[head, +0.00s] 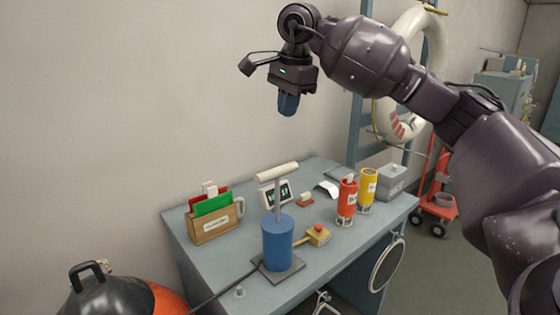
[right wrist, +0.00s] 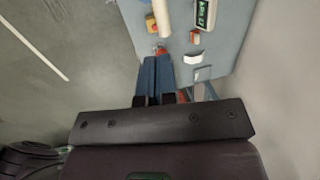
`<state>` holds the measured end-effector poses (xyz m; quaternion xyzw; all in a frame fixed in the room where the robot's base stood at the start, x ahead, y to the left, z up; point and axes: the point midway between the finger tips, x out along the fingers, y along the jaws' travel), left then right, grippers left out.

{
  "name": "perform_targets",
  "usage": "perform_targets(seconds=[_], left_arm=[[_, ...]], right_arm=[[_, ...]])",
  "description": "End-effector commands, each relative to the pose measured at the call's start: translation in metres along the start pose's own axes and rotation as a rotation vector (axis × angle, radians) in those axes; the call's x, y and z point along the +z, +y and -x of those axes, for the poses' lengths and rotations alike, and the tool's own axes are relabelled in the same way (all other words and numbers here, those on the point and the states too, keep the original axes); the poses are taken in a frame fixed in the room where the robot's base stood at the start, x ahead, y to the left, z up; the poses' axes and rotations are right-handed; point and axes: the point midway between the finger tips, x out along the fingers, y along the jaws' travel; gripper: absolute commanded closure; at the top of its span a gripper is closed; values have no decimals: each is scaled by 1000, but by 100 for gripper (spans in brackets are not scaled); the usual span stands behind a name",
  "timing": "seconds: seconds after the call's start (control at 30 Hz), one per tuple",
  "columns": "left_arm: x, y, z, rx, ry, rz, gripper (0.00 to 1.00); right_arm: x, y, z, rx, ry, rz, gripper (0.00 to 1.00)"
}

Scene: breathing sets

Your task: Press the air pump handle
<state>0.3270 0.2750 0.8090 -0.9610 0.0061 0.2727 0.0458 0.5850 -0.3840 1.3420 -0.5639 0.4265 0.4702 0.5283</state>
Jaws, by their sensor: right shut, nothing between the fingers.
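The air pump has a blue cylinder (head: 278,243) on a dark square base, at the front of the table in the head view. Its pale T-shaped handle (head: 277,171) stands raised on a grey rod above the cylinder. In the right wrist view the handle (right wrist: 162,15) shows at the top, beyond the fingertips. My right gripper (head: 288,104) is shut and empty, pointing down, high above the table and apart from the handle. Its closed blue fingers also show in the right wrist view (right wrist: 156,72). My left gripper is not in view.
The blue-grey table (head: 210,270) also holds a file box (head: 215,228), a small display (head: 283,193), a yellow button box (head: 318,235), a red canister (head: 346,200), a yellow canister (head: 367,186) and a grey box (head: 391,180). A dark hose runs left from the pump. The air above is clear.

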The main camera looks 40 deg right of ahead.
Motion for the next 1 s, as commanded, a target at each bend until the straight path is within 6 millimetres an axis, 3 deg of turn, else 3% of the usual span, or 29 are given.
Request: perform_targets(seconds=[0.23, 0.37, 1.0], left_arm=[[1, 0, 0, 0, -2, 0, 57], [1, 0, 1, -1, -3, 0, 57], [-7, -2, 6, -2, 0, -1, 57]], right_arm=[[0, 0, -3, 1, 0, -1, 100], [0, 0, -15, 4, 0, -1, 100], [0, 0, -119, 3, -2, -2, 100]])
